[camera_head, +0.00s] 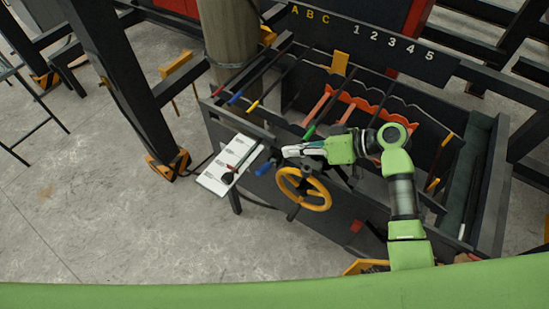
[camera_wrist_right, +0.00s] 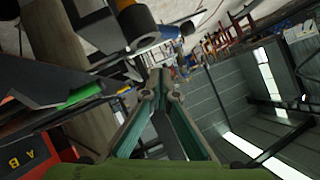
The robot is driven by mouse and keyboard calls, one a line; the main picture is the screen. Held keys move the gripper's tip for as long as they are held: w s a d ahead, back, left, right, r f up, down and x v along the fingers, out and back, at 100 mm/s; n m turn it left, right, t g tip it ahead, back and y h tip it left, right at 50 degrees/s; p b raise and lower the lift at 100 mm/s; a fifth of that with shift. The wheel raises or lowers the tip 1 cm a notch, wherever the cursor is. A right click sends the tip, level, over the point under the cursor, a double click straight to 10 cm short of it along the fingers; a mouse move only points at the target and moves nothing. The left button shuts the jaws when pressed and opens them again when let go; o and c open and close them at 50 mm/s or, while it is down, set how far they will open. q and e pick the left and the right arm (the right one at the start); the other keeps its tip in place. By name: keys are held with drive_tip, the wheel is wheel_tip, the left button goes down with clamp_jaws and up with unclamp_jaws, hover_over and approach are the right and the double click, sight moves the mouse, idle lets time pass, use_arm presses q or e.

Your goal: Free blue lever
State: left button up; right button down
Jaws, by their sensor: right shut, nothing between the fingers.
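A blue lever handle (camera_head: 265,168) sticks out at the front left corner of the dark box, beside the yellow handwheel (camera_head: 303,188). My right gripper (camera_head: 287,151) is just above and to the right of this handle, pointing left, shut and empty. It looks apart from the handle. In the right wrist view the fingers (camera_wrist_right: 159,82) come together, and a blue part (camera_wrist_right: 170,32) shows beyond them, next to a dark cylinder (camera_wrist_right: 137,22). Another blue handle (camera_head: 236,98) sits on a rod at the box's left edge. My left gripper is not in view.
A white board (camera_head: 212,181) with a red-and-black tool (camera_head: 233,172) lies left of the box. A green handle (camera_head: 309,133) is close behind my right gripper. Grey floor at the left is open.

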sight(266, 167)
drive_tip(key=a+f+p, duration=0.2)
drive_tip(key=a+f, duration=0.2)
drive_tip(key=f, duration=0.1)
drive_tip(key=shift+a+f, duration=0.15)
drive_tip(key=shift+a, duration=0.25)
